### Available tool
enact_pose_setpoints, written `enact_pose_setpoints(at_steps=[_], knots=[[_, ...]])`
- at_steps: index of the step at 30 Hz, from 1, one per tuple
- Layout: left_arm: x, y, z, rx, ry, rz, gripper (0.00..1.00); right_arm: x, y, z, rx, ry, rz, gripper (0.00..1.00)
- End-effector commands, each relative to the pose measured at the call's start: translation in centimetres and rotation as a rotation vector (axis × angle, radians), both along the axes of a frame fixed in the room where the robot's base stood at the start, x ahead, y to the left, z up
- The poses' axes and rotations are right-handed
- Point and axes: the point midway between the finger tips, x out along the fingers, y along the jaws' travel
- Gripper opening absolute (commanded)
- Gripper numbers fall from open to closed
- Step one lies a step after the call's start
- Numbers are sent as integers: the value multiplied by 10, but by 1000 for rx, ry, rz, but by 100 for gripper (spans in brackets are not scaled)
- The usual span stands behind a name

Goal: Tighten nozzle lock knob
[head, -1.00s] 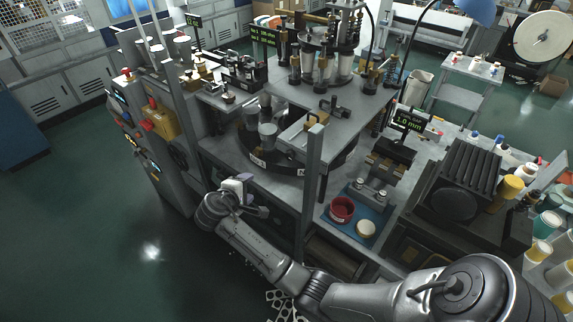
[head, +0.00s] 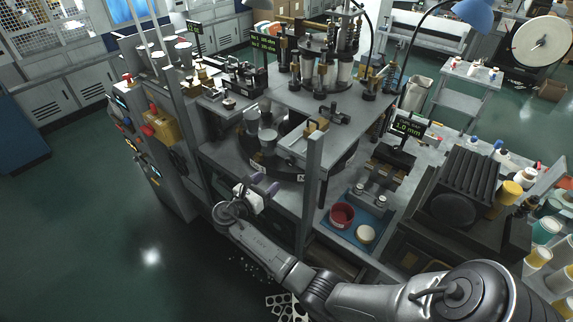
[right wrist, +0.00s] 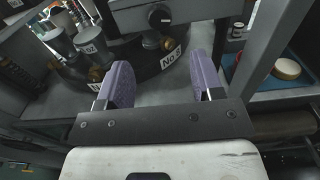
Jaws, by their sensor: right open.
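My right gripper (head: 262,184) is at the front of the cup-forming machine, before the dark round turntable (head: 350,165). Its two purple fingers are apart and empty in the right wrist view (right wrist: 160,78). A small black round knob (right wrist: 159,17) sits on the front of a grey block (right wrist: 190,10) above and beyond the fingers, touching neither. I cannot tell for sure whether it is the nozzle lock knob. A label starting "No." (right wrist: 171,58) shows on the turntable rim between the fingertips. My left gripper is not in view.
A grey upright post (head: 311,185) stands just right of the gripper. A blue mat (head: 357,218) with a red bowl (head: 342,214) and a cream lid lies further right. Cup-shaped forms (right wrist: 88,43) stand on the turntable. The floor at left is clear.

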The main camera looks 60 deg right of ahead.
Motion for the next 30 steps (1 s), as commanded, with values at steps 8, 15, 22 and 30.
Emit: enact_pose_setpoints(at_steps=[8, 15, 22, 30], knots=[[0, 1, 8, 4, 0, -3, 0, -8, -53, 2, -1, 0, -2, 61], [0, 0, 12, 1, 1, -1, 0, -11, -85, 1, 0, -1, 0, 61], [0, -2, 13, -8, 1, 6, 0, -13, -99, 0, 1, -1, 1, 61], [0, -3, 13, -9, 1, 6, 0, -14, -101, 0, 1, -2, 1, 61]])
